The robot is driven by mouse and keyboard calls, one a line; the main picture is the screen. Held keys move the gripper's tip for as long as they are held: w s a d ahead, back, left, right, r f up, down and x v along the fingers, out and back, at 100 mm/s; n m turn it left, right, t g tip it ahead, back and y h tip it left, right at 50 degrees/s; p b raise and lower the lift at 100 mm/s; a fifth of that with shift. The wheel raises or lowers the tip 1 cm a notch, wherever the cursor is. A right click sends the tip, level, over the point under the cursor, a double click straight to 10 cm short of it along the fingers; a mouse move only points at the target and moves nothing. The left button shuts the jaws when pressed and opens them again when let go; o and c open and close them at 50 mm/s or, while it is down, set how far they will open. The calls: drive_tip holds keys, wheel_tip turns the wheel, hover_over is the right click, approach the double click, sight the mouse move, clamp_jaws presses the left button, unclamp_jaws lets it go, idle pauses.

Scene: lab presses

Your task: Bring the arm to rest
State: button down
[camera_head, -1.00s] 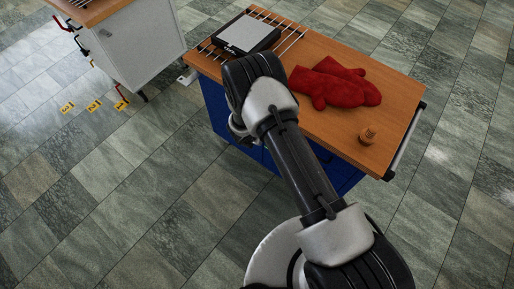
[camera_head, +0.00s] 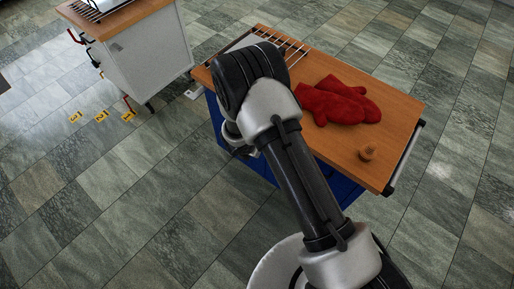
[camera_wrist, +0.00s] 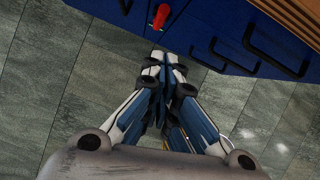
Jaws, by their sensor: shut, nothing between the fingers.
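My arm reaches from the bottom of the head view up toward the wooden-topped blue cabinet (camera_head: 396,165). Its elbow end hides part of the cabinet's left side and the rack there. My gripper (camera_wrist: 165,60) shows in the wrist view, with its fingers together and nothing between them. It points toward the blue cabinet front (camera_wrist: 215,25), above the tiled floor. In the head view the gripper is hidden behind the arm.
Red mitts (camera_head: 338,101) and a small wooden object (camera_head: 367,153) lie on the cabinet top. Dark handles (camera_wrist: 275,60) stick out from the cabinet front. A white cart (camera_head: 150,55) stands at the upper left. Floor markers (camera_head: 101,116) lie near it.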

drive_tip(key=d+r+m+h, duration=0.1)
drive_tip(key=d+r+m, duration=0.4)
drive_tip(key=r, duration=0.5)
drive_tip(key=d+r+m, duration=0.4)
drive_tip(key=r, duration=0.6)
drive_tip(key=d+r+m+h, duration=0.1)
drive_tip(key=d+r+m, duration=0.4)
drive_tip(key=r, duration=0.5)
drive_tip(key=s+d+r+m+y, duration=0.1)
drive_tip(key=s+d+r+m, duration=0.2)
drive_tip(key=s+r+m, duration=0.45)
drive_tip(key=s+d+r+m+y, duration=0.15)
drive_tip(key=s+r+m, duration=0.35)
drive_tip(key=s, duration=0.6)
drive_tip(key=s+a+m+y, duration=0.2)
drive_tip(key=s+m, duration=0.2)
drive_tip(key=s, duration=0.4)
drive_tip(key=shift+s+a+r, duration=0.15)
drive_tip(key=shift+a+r, duration=0.15)
drive_tip(key=shift+r, duration=0.1)
drive_tip(key=c, duration=2.3)
unclamp_jaws()
drive_tip(key=shift+m, duration=0.25)
